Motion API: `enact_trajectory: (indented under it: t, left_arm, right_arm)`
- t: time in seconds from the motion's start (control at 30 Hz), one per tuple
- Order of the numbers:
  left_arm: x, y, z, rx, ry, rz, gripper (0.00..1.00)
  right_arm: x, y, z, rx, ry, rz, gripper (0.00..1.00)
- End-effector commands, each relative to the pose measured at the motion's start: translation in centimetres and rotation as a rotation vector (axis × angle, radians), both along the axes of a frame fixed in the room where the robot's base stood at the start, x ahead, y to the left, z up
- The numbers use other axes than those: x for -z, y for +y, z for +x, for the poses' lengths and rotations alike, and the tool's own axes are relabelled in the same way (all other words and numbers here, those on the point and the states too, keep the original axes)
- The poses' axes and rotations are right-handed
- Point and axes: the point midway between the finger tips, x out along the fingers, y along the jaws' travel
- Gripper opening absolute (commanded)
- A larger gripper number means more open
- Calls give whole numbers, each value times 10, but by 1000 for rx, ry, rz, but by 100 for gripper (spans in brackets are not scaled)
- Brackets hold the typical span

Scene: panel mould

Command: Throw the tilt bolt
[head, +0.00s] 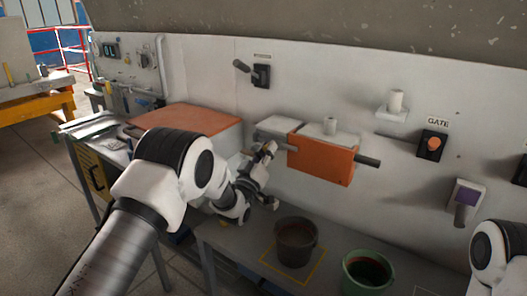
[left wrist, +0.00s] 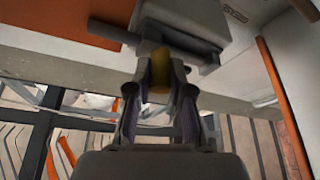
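My left gripper (head: 266,152) reaches up to the grey block at the left end of the orange box (head: 322,158) on the wall. In the left wrist view my left gripper (left wrist: 160,80) has its two fingers on either side of a small yellow piece (left wrist: 160,62) under a grey housing (left wrist: 182,30). The yellow piece looks like the bolt's knob, and it fills the gap between the fingertips. The fingers hide most of it. No label names the bolt. My right gripper is out of view; only part of that arm shows at the right edge.
A dark pot (head: 296,243) and a green bucket (head: 367,272) stand on the bench below. A dark rod sticks out right of the orange box.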

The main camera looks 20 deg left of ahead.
Motion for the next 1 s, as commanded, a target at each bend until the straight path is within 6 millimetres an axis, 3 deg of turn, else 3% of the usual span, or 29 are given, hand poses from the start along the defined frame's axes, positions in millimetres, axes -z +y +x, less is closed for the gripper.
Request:
enact_trajectory:
  t: [0.03,0.07,0.47,0.57,0.8,1.0]
  left_arm:
    - [2,-2,0,5,4,3,35]
    - [2,-2,0,4,3,2,45]
    - [4,0,-7,3,4,2,46]
    - [11,3,-23,3,6,2,46]
    - [33,13,-80,3,7,2,46]
    - [43,18,-108,4,4,3,46]
  right_arm:
    - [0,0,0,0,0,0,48]
    - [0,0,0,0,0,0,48]
    - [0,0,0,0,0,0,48]
    - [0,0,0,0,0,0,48]
    - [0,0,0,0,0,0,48]
    - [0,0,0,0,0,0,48]
